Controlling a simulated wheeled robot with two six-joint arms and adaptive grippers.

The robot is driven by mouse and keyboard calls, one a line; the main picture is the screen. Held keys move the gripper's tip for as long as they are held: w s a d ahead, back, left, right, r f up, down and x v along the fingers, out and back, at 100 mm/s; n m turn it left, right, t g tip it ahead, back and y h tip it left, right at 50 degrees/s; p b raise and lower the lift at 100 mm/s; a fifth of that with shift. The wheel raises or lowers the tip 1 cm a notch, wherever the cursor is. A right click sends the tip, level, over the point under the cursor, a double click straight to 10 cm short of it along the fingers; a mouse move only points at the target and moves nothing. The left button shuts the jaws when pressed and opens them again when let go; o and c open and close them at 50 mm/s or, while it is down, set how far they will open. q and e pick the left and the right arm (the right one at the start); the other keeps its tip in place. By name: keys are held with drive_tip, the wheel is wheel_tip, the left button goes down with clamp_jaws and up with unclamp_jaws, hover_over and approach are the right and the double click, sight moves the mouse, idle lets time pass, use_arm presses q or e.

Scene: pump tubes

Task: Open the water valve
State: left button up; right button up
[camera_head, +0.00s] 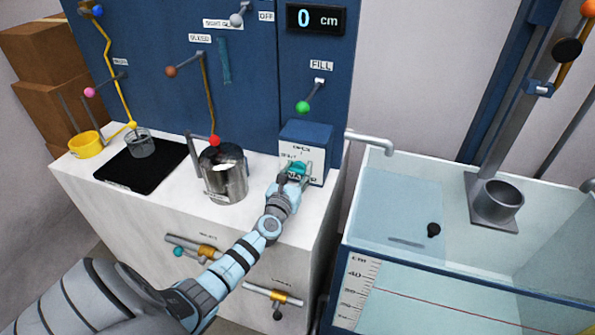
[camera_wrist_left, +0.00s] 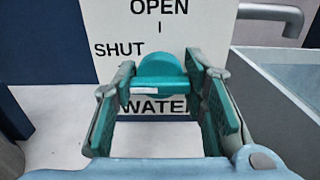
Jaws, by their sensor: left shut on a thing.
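The water valve is a teal round knob with a cross bar (camera_wrist_left: 165,84), on a white panel (camera_wrist_left: 200,30) lettered OPEN above, SHUT at upper left and WATER below. The bar lies about level, with a white mark on its left part. In the head view the knob (camera_head: 297,169) is on the front of the blue-topped box. My left gripper (camera_wrist_left: 166,90) has a finger on each side of the bar and is shut on it; it also shows in the head view (camera_head: 294,174). The fingers cover part of the lettering. My right gripper is not in view.
A steel pot (camera_head: 224,176) stands left of my gripper on the white counter (camera_head: 130,205). The display (camera_head: 316,19) reads 0 cm.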

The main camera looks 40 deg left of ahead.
use_arm(q)
drive_tip(key=m, duration=0.4)
drive_tip(key=shift+p, duration=0.4)
drive_tip(key=m, duration=0.5)
drive_tip(key=shift+p, duration=0.4)
drive_tip(key=m+p, duration=0.1)
drive_tip(key=m, duration=0.3)
drive_tip(key=shift+m, duration=0.3)
drive_tip(key=shift+m+p, duration=0.45)
drive_tip(key=shift+m, duration=1.75)
drive_tip(key=shift+f, duration=0.1)
drive_tip(key=o, duration=1.2)
